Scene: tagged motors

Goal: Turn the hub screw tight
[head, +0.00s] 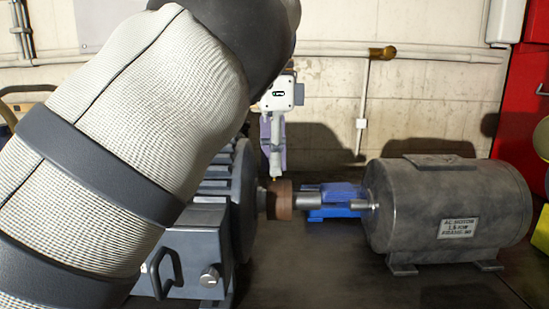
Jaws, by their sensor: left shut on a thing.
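My left arm comes in from the left and bends over the bench. Its gripper (271,138), partly hidden behind the arm, is shut on a slim pale driver-like tool (275,163) that points down. The tool's yellowish lower end is just above or at the brown hub (281,199), on the shaft between the two machines. I cannot tell whether it touches. The hub screw itself is too small or hidden to make out. My right gripper is not in view.
A grey finned machine (240,200) stands left of the hub, partly behind my arm. A grey tagged motor (448,200) stands right, its shaft facing the hub. The dark bench front (340,270) is clear.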

